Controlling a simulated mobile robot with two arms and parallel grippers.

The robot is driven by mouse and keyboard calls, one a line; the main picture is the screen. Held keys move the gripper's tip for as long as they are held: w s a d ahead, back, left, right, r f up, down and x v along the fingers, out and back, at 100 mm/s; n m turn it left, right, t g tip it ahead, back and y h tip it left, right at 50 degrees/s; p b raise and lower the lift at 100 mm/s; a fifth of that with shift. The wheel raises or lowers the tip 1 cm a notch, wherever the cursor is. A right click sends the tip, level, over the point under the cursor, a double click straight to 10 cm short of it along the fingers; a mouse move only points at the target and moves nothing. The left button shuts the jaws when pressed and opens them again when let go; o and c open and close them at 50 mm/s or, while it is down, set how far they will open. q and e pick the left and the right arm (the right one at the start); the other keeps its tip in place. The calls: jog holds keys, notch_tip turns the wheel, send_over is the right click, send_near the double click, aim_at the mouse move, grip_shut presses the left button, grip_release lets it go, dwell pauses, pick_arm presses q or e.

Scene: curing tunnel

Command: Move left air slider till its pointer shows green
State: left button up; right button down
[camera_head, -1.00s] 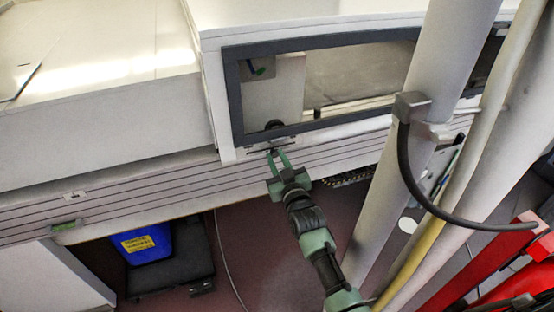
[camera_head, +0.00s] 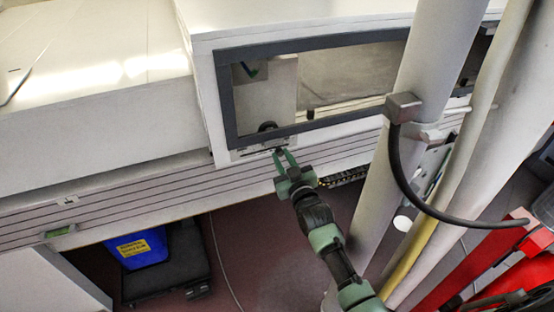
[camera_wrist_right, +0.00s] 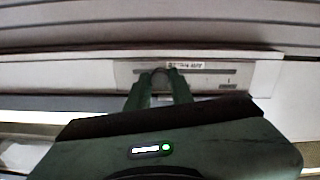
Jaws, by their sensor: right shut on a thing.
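My right gripper (camera_head: 281,152) is at the lower edge of the window frame, its green fingers closed around a small slider knob (camera_wrist_right: 160,76). The fingertips also show in the right wrist view (camera_wrist_right: 159,74). The knob sits in a long dark slot on a pale slider plate (camera_wrist_right: 205,79), left of the slot's middle in that view. A small label (camera_wrist_right: 185,65) beside the knob is too blurred to read. Behind the window, a small gauge (camera_head: 250,71) shows dark and greenish marks; I cannot tell where its pointer stands. My left gripper is not in view.
The dark window frame (camera_head: 228,104) surrounds the opening above the slider. A thick pale pipe (camera_head: 436,65) with a black hose (camera_head: 398,175) stands to the right of my arm. A blue bin (camera_head: 143,249) is below left, and red equipment (camera_head: 482,250) is at lower right.

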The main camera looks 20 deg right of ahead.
jog(key=c, duration=1.2)
grip_release()
jog(key=shift+a, duration=0.1)
jog(key=shift+c, duration=0.2)
jog(key=s, duration=0.7)
jog(key=shift+s+b, duration=0.35)
jog(key=shift+s, duration=0.05)
jog(key=shift+f, duration=0.1)
